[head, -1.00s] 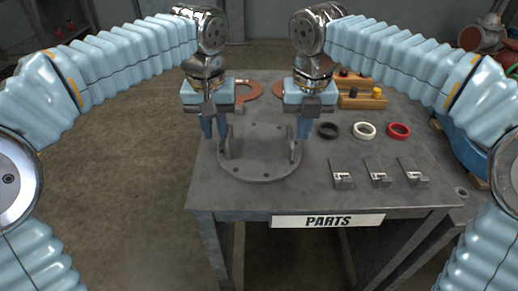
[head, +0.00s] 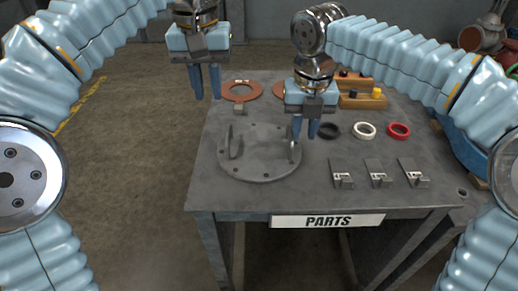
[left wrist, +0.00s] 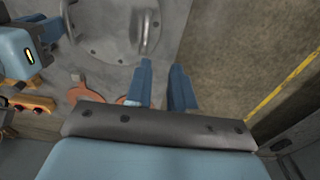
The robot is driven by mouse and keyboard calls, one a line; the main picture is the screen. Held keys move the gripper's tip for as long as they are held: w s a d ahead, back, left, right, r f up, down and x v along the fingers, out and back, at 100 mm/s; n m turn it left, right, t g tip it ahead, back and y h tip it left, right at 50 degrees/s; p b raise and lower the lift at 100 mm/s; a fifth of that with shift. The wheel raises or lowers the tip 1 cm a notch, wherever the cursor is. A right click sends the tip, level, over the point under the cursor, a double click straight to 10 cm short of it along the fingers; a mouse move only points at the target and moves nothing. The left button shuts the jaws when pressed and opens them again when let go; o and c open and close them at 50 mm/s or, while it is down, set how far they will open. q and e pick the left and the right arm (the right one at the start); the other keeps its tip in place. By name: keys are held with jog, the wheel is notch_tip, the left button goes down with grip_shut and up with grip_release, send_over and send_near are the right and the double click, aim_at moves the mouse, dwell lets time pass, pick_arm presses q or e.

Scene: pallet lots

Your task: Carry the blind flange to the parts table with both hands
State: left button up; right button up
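The blind flange (head: 262,165), a grey disc with bolt holes and two upright handles, lies flat on the parts table (head: 330,195) at its left side. It also shows at the top of the left wrist view (left wrist: 108,35). My left gripper (head: 208,98) is raised above the table's back left edge, clear of the left handle (head: 232,145). Its two blue fingers are apart with nothing between them. My right gripper (head: 304,137) is low beside the right handle (head: 293,150). Its fingers look apart, and the handle does not appear to be between them.
Black (head: 328,130), white (head: 364,131) and red (head: 398,131) rings and several metal brackets (head: 378,178) occupy the table's right side. Copper-coloured rings (head: 242,91) and a wooden block with knobs (head: 362,99) are at the back. Floor on the left is clear.

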notch_tip(320, 180, up, 12)
jog(key=shift+s, duration=0.4)
dwell(0.5)
